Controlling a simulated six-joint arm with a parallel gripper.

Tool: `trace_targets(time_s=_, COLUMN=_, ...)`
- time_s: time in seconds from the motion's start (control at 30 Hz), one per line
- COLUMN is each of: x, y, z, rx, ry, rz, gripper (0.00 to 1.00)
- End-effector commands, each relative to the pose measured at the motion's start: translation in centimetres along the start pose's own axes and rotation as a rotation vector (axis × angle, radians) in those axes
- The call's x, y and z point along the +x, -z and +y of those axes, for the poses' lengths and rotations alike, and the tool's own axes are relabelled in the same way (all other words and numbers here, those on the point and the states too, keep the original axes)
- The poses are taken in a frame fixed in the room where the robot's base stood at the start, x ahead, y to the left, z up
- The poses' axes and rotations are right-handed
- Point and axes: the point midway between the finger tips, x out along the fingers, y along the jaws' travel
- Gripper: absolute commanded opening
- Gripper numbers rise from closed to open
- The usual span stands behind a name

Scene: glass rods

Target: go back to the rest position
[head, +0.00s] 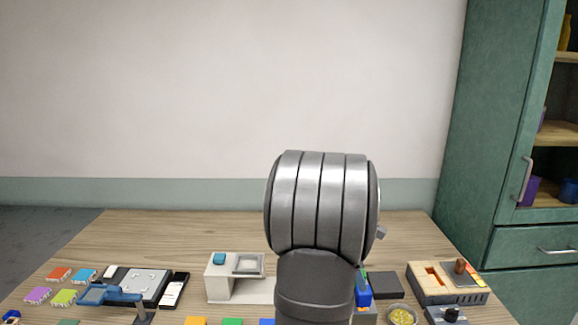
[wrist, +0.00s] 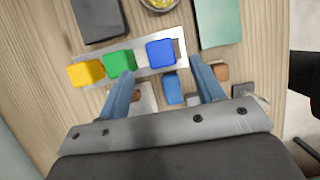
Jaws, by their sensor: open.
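My gripper (wrist: 163,80) shows in the wrist view as two blue fingers spread apart. Nothing is seen held between them. Ahead of the fingertips, a yellow block (wrist: 85,73), a green block (wrist: 120,63) and a blue block (wrist: 161,53) sit in a row on a pale strip (wrist: 143,71). The left finger overlaps the lower edge of the green block in this view; I cannot tell the height between them. In the head view my own arm fills the middle and hides the gripper.
On the wooden table (head: 150,232) stand a white stand with a tray (head: 218,288) at centre-left and a wooden box (head: 427,278) at right. A yellow-filled bowl (head: 403,316) is near the front. A green cabinet (head: 490,120) rises at right. The table's back strip is clear.

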Motion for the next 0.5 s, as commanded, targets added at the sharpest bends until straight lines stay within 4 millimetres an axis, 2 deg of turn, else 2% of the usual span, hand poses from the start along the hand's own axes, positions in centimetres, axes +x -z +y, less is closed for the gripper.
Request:
trace_targets(time_s=0.03, x=-1.1, y=0.0, z=0.1, rx=0.001, ry=-0.004, rz=0.000, gripper=0.61)
trace_targets(time_s=0.5, x=-10.6, y=0.0, z=0.0, rx=0.001, ry=-0.004, rz=0.000, gripper=0.61)
